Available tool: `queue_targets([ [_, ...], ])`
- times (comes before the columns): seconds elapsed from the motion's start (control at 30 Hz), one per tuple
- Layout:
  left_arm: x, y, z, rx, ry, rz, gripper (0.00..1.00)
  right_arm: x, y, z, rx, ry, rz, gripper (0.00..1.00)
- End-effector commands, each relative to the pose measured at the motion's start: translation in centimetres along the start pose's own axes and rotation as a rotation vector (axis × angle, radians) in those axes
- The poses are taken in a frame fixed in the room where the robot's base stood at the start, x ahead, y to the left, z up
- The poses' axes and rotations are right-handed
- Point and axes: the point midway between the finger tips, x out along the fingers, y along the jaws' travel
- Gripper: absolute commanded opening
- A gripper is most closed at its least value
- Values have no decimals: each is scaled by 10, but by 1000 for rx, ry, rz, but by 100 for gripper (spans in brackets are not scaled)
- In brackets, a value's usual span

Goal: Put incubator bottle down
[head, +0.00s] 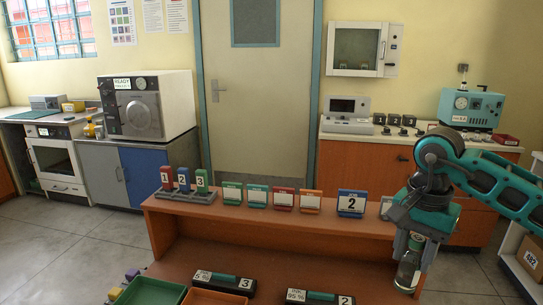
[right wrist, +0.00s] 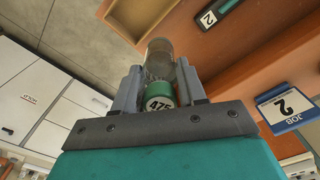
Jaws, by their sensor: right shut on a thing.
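The bottle (head: 407,272) is a clear cylinder with a dark end, hanging below my right gripper (head: 414,245) at the right end of the orange bench. In the right wrist view the bottle (right wrist: 160,55) shows a clear grey body and a green cap with a white numbered label, partly hidden by the gripper. The two grey fingers of my right gripper (right wrist: 160,84) are shut on it, one on each side. In the head view the bottle is beside the bench end, seemingly apart from any surface. My left gripper is not in view.
The orange bench (head: 260,214) carries a rack of numbered blocks (head: 185,184), several coloured cards and a blue JOB 2 sign (head: 352,203). Green (head: 150,292) and orange trays stand in front. A teal machine (head: 471,108) and incubator cabinet (head: 362,46) are behind.

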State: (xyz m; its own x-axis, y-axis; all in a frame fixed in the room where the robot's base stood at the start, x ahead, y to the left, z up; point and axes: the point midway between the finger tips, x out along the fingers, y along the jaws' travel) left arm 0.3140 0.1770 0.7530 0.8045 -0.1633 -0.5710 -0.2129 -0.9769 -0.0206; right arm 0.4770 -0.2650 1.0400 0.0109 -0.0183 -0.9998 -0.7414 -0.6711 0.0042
Motion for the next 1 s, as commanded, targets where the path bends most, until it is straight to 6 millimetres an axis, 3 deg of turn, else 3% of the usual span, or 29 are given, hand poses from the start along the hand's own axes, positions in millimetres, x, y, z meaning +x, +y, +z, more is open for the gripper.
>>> queue_targets([
  [0.2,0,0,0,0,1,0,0,36,-9,56,-507,-2,-2,5],
  [0.4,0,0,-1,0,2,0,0,54,-9,87,-783,-15,-11,5],
  [1.0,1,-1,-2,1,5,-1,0,57,-9,92,-836,-18,-13,5],
])
